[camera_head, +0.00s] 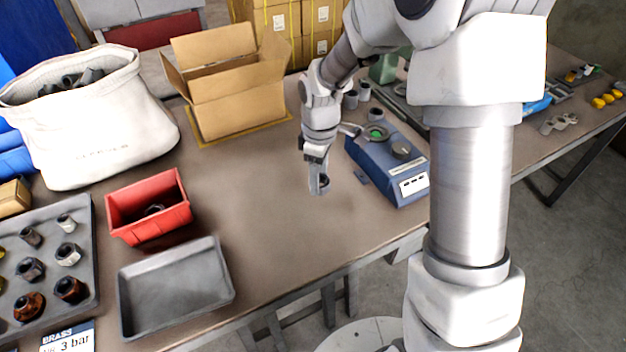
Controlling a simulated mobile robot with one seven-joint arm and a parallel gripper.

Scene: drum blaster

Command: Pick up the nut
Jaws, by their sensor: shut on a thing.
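My gripper (319,186) points down over the middle of the brown table, just left of the blue device. It is shut on a small dark nut (324,181) at its fingertips. The nut is small in the view and partly covered by the fingers. I cannot tell whether it is clear of the table top.
A blue device (385,168) stands right of my gripper. A red bin (148,207) with a dark part inside, an empty grey tray (174,287) and a tray of fittings (48,262) are at left. A cardboard box (233,100) and white sack (90,130) stand behind. The table's middle is clear.

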